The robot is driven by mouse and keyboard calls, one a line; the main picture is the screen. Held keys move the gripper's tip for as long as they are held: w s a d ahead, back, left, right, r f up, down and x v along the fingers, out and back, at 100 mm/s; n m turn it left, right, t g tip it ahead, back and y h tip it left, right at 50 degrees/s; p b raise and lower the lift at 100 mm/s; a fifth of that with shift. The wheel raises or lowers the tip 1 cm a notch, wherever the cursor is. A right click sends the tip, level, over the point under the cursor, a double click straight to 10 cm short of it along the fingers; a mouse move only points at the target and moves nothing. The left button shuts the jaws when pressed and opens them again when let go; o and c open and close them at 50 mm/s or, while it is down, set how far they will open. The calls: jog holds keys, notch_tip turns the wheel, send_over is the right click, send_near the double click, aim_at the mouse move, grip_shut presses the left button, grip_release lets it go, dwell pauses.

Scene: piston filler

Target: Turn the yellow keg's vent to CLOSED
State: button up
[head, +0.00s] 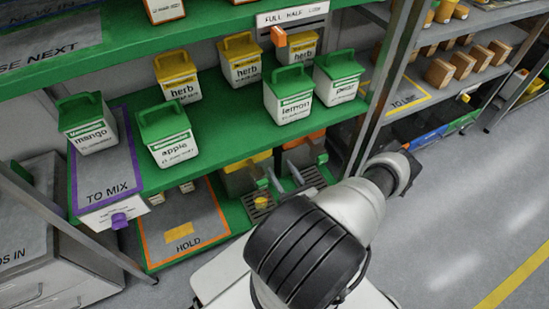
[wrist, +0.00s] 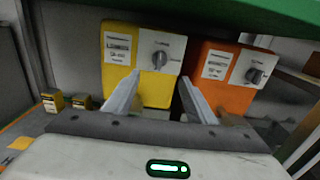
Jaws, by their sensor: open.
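The yellow keg (wrist: 153,93) stands straight ahead in the wrist view, with a paper label (wrist: 118,48) on the left of its front. Its vent knob (wrist: 159,60) is a dark dial on a light grey plate; the lettering is too small to read, so I cannot tell its setting. My gripper (wrist: 159,78) is open and empty, its fingers spread to either side below the knob, apparently not touching it.
An orange keg (wrist: 222,92) with a similar knob (wrist: 254,75) stands close on the right. A green shelf (wrist: 245,12) edge hangs above. Small yellow-topped boxes (wrist: 52,102) sit to the left. The HOLD mat (head: 180,228) lies left of the kegs.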

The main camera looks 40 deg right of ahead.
jog(key=shift+v, duration=1.2)
